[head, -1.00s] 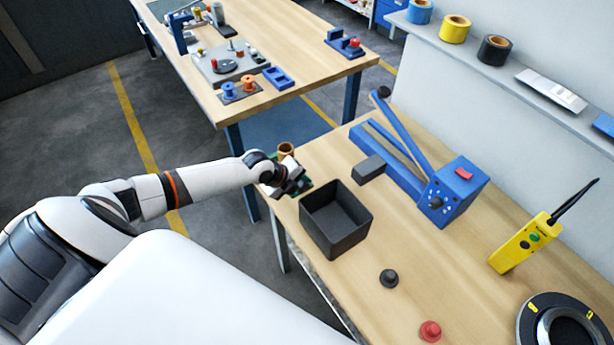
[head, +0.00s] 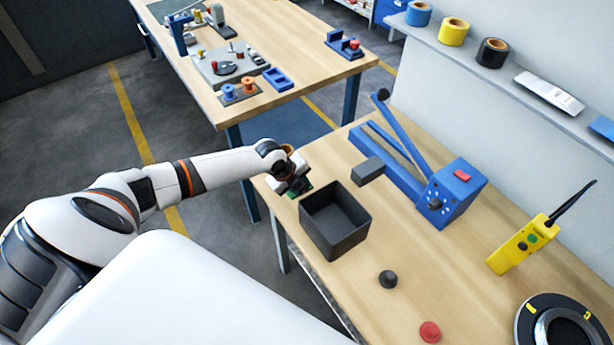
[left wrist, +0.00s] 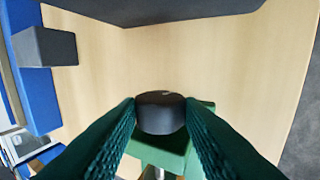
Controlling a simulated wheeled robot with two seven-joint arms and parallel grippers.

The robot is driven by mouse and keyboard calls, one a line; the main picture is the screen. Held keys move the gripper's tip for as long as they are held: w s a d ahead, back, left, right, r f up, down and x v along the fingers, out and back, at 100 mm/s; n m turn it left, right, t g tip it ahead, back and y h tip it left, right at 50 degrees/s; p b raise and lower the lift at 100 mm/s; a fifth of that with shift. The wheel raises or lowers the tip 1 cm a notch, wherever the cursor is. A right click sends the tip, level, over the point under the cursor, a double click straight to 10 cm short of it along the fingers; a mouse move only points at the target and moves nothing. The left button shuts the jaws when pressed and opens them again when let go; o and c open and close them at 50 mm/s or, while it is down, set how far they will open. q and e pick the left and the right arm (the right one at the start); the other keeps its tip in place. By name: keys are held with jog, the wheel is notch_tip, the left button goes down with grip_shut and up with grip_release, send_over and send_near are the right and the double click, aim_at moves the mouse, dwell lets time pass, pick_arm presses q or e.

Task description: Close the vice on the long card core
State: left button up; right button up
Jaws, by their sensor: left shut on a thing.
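The green vice shows as a small patch (head: 305,187) at the near left edge of the bench, mostly hidden by my left gripper. In the left wrist view its green body (left wrist: 198,158) lies behind a round black knob (left wrist: 160,112). My left gripper (head: 293,187) is at the vice, and its two dark green fingers (left wrist: 160,106) are shut on the knob from both sides. The brown card core (head: 288,149) shows only as a sliver behind my wrist; whether the jaws touch it is hidden. My right gripper is in neither view.
An open black bin (head: 336,222) stands right beside the gripper. A grey block (head: 368,171) and a blue lever tool (head: 450,195) are behind it. A black knobbed piece (head: 388,279) and a red one (head: 430,331) lie nearer. The bench between them is clear.

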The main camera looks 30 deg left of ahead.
pick_arm(q)
jog(key=shift+w+d+g+y, duration=0.1)
jog(key=shift+w+g+y, duration=0.15)
jog(key=shift+g, duration=0.45)
jog(key=shift+s, duration=0.15)
jog(key=shift+w+d+r+g+y, duration=0.1)
jog(key=shift+w+g+y, duration=0.15)
jog(key=shift+g, duration=0.35)
jog(key=shift+w+d+f+g+y+b, duration=0.15)
jog(key=shift+g+y+b, duration=0.3)
jog(key=shift+g, duration=0.75)
